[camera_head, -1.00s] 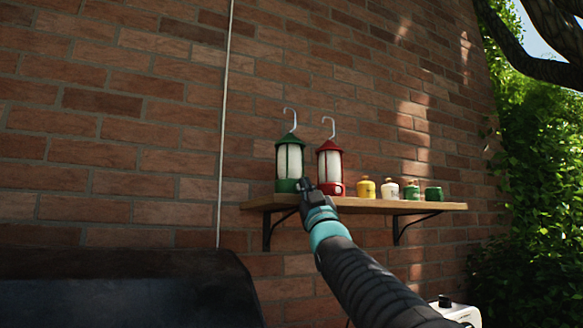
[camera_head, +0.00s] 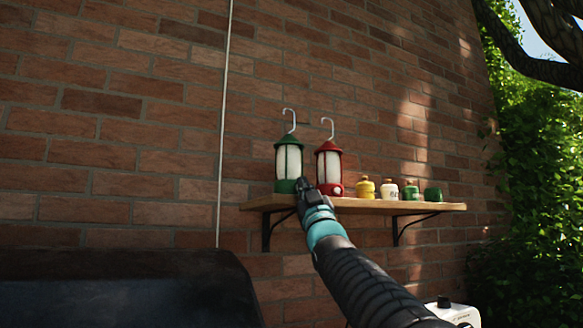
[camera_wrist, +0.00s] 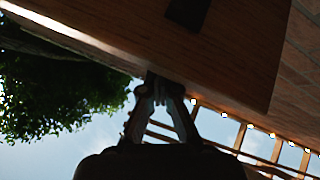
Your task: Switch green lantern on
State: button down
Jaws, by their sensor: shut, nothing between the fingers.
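The green lantern (camera_head: 289,160) stands upright at the left end of a wooden wall shelf (camera_head: 440,207), its hook pointing up and its panes pale white. My gripper (camera_head: 302,183) is shut and empty, its tip in front of the lantern's green base at the lower right. In the head view the tip overlaps the base; I cannot tell whether it touches. Any switch on the base is hidden or too small to see. In the wrist view my gripper (camera_wrist: 165,80) is against the shelf's wooden underside (camera_wrist: 215,60), and the lantern is not visible.
A red lantern (camera_head: 329,168) stands close to the right of the green one. Further right are a yellow jar (camera_head: 365,188), a white jar (camera_head: 390,191) and green containers (camera_head: 433,194). The brick wall (camera_head: 130,130) is behind. A dark object (camera_head: 120,290) is at lower left.

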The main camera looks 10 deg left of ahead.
jog(key=shift+w+a+f, duration=0.15)
jog(key=shift+w+f, duration=0.15)
jog(key=shift+f, duration=0.25)
jog(key=shift+s+d+f+b, duration=0.3)
jog(key=shift+b, duration=0.35)
jog(key=s+d+b, duration=0.3)
jog(key=s+d, duration=0.1)
jog(key=shift+s+d+r, duration=0.15)
jog(key=shift+s+r, duration=0.2)
jog(key=shift+s, duration=0.05)
